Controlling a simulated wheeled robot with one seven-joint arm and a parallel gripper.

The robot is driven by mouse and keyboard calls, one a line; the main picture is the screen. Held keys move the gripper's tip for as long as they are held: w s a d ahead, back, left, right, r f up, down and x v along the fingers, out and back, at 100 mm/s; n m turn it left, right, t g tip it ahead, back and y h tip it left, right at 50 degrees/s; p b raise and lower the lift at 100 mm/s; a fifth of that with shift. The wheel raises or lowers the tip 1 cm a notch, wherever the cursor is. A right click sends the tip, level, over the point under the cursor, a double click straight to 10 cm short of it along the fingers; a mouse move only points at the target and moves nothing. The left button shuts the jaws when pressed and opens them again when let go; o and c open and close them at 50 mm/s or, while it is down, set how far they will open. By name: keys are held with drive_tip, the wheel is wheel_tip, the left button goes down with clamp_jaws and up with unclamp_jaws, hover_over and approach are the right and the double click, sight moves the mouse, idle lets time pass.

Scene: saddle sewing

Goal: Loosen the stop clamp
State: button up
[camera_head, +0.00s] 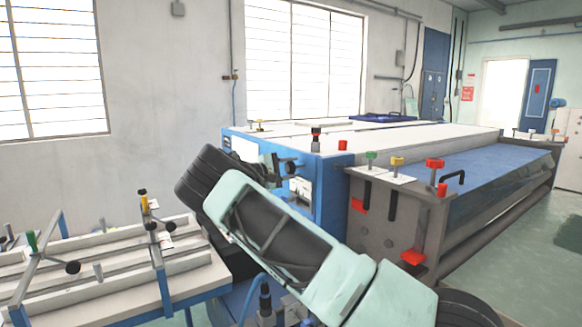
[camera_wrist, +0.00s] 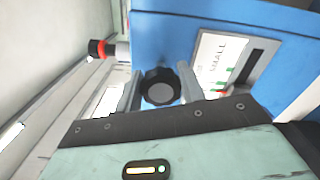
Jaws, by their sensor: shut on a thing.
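A black round knob (camera_wrist: 159,87), seemingly the stop clamp's, stands at the front of a blue machine housing (camera_wrist: 180,38). In the wrist view it sits between the two grey fingers of my gripper (camera_wrist: 160,90), one on each side. My gripper is shut on it. In the head view my gripper (camera_head: 279,168) reaches to the blue housing's left end (camera_head: 332,195), and the knob shows as a small dark shape (camera_head: 291,168). My own wrist hides the housing's lower part.
A red-and-black-capped grey post (camera_head: 316,139) rises near the knob. A grey side plate (camera_head: 385,215) with green, yellow and red knobs stands to the right. A bench with rails (camera_head: 110,270) and clamp handles is at left. Green floor (camera_head: 510,255) is open at right.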

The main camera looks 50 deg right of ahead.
drive_tip(key=shift+n+p, duration=0.4)
drive_tip(key=shift+n, duration=0.6)
drive_tip(key=o, duration=1)
drive_tip(key=shift+a, duration=0.1)
drive_tip(key=b+v, duration=0.4)
drive_tip(key=v, duration=1.3)
drive_tip(key=shift+a+b, duration=0.15)
drive_tip(key=shift+b, duration=0.25)
drive_tip(key=shift+s+f, duration=0.1)
